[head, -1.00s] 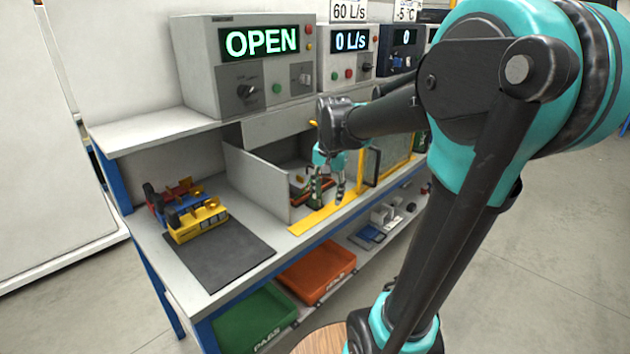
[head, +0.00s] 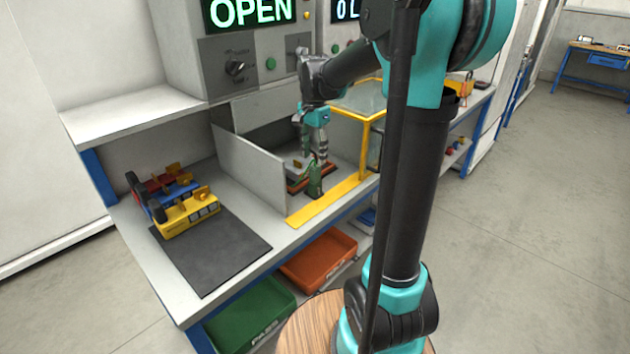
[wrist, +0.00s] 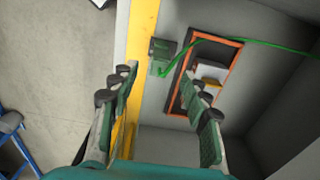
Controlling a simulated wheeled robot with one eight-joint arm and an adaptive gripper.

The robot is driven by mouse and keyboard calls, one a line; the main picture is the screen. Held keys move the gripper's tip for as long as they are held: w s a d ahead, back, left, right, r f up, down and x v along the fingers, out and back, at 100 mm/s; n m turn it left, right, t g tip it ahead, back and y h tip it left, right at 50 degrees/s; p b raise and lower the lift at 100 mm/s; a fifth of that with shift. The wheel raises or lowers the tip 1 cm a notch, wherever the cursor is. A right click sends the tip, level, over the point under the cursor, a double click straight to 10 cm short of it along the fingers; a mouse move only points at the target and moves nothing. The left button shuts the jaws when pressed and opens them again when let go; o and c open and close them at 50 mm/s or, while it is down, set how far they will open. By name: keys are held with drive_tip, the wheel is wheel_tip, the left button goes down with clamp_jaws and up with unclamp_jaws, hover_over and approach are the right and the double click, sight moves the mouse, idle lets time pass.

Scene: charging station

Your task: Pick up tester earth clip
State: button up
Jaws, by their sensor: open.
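The earth clip is a small green block (wrist: 162,50) with a green cable running off to the right in the wrist view. It stands by the yellow strip at the front of the bay, and in the head view it shows as a dark green upright piece (head: 314,180). My gripper (wrist: 160,78) is open and empty. In the wrist view the clip appears ahead of the space between the fingers, apart from them. In the head view the gripper (head: 315,158) hangs inside the bay just behind and above the clip, partly overlapping it.
An orange-framed tester (wrist: 205,85) lies just right of the clip. A grey partition (head: 252,175) bounds the bay at left, a yellow-framed clear guard (head: 362,105) at right. Red, blue and yellow devices (head: 190,212) stand by a dark mat (head: 215,255). Green (head: 250,315) and orange (head: 318,258) bins sit below.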

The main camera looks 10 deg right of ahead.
sight(315, 168)
drive_tip(key=shift+w+d+f, duration=0.1)
drive_tip(key=shift+f, duration=1.7)
drive_tip(key=shift+w+d+f, duration=0.1)
drive_tip(key=shift+f, duration=1.65)
clamp_jaws()
